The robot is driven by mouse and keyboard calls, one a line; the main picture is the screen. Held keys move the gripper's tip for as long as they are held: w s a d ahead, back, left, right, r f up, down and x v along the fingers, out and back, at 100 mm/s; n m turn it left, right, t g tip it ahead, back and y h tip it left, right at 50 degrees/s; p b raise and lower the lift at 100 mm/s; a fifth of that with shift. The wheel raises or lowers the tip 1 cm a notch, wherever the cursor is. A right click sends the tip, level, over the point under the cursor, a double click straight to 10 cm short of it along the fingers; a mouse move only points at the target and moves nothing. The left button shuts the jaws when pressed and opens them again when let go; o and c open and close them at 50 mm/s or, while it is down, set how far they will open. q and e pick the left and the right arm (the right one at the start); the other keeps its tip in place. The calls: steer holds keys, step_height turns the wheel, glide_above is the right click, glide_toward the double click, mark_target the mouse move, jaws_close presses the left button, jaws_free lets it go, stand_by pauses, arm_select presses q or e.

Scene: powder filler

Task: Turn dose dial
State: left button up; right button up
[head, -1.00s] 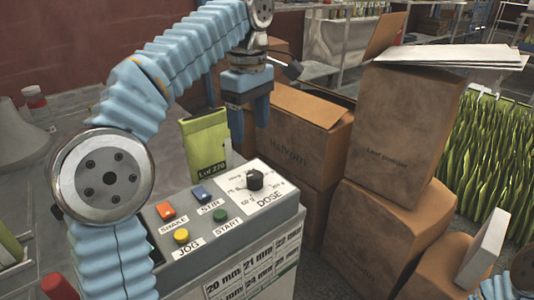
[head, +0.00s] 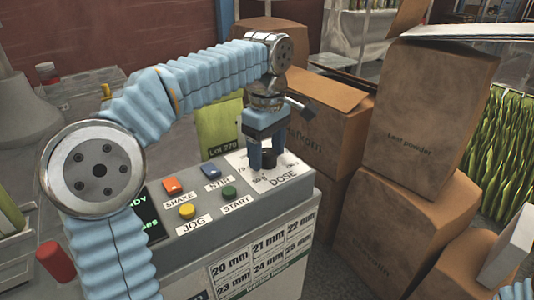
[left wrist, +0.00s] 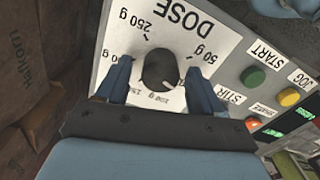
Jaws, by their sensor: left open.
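The black dose dial (head: 268,158) sits on a white DOSE plate (head: 286,181) at the right end of the grey control panel. In the left wrist view the dial (left wrist: 160,69) shows between my gripper's two blue fingers, with the gram markings around it. My left gripper (head: 268,160) points down over the dial, open, one finger on each side. Gaps show between the dial and both fingers in the wrist view. My right gripper does not show clearly; only a bit of blue arm is at the lower right edge.
Orange (head: 172,186), blue (head: 211,172), yellow (head: 187,211) and green (head: 229,192) buttons sit left of the dial. A green pouch (head: 219,128) stands behind the panel. Cardboard boxes (head: 436,125) are stacked close on the right.

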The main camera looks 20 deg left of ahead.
arm_select(q)
steer(key=shift+c, duration=0.5)
steer(key=c, duration=1)
steer(key=shift+o, duration=0.2)
steer(key=m+p, duration=0.1)
steer(key=m, duration=0.1)
steer(key=m+p, duration=0.1)
steer(key=p, duration=0.1)
steer(key=shift+r+m, duration=0.2)
steer(key=shift+m, duration=0.2)
steer(key=m+p, duration=0.4)
steer(key=m, duration=0.1)
steer(key=shift+w, duration=0.1)
steer(key=m+p, duration=0.3)
steer(key=m, duration=0.3)
steer(key=shift+d+m, duration=0.1)
steer(key=shift+m, duration=0.2)
steer(key=m+p, duration=0.2)
steer(key=m, duration=0.2)
steer(key=shift+f, duration=0.15)
steer(key=shift+m, duration=0.3)
